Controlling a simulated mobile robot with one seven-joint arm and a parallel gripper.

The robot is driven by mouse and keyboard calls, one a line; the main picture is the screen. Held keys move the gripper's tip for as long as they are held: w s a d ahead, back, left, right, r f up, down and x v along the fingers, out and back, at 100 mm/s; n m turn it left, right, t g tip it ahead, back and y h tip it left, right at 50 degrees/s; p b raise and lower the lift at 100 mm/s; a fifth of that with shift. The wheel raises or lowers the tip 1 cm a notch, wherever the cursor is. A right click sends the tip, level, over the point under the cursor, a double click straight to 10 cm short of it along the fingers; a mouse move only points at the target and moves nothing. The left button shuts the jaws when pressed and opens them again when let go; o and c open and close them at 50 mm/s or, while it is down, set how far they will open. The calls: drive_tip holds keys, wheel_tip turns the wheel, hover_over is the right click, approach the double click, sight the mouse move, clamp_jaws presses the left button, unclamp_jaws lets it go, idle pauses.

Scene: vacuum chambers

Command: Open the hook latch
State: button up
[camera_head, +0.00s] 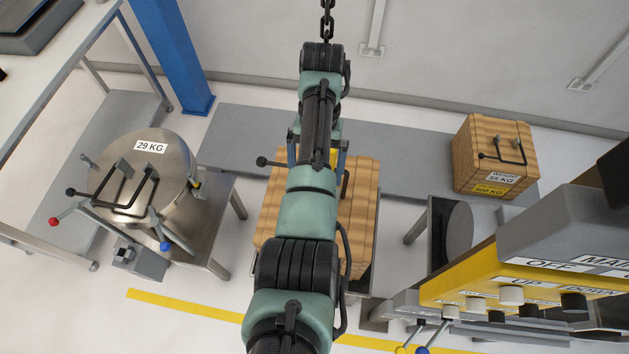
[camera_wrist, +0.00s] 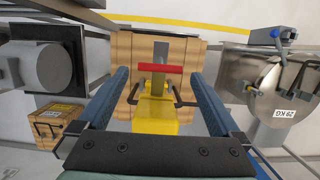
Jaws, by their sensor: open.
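A yellow hook block (camera_wrist: 155,115) with a red bar (camera_wrist: 160,68) across it shows in the wrist view. A grey part (camera_wrist: 157,45) stands out beyond the red bar. The red bar looks like the latch; whether it is open or closed I cannot tell. My gripper (camera_wrist: 162,77) is open, with one blue finger on each side of the yellow block and red bar. No contact shows. In the head view my arm hides most of the hook; a sliver of yellow (camera_head: 333,157) shows between the fingers.
A wooden crate (camera_head: 270,222) lies below the hook, and a chain (camera_head: 327,18) hangs above. A steel chamber marked 29 KG (camera_head: 180,150) stands left in the head view. A smaller crate (camera_head: 465,150) and a yellow control box (camera_head: 450,290) are right.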

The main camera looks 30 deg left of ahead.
drive_tip(key=p+v, duration=0.2)
drive_tip(key=v, duration=0.3)
drive_tip(key=shift+w+r+p, duration=0.1)
drive_tip(key=shift+r+p, duration=0.25)
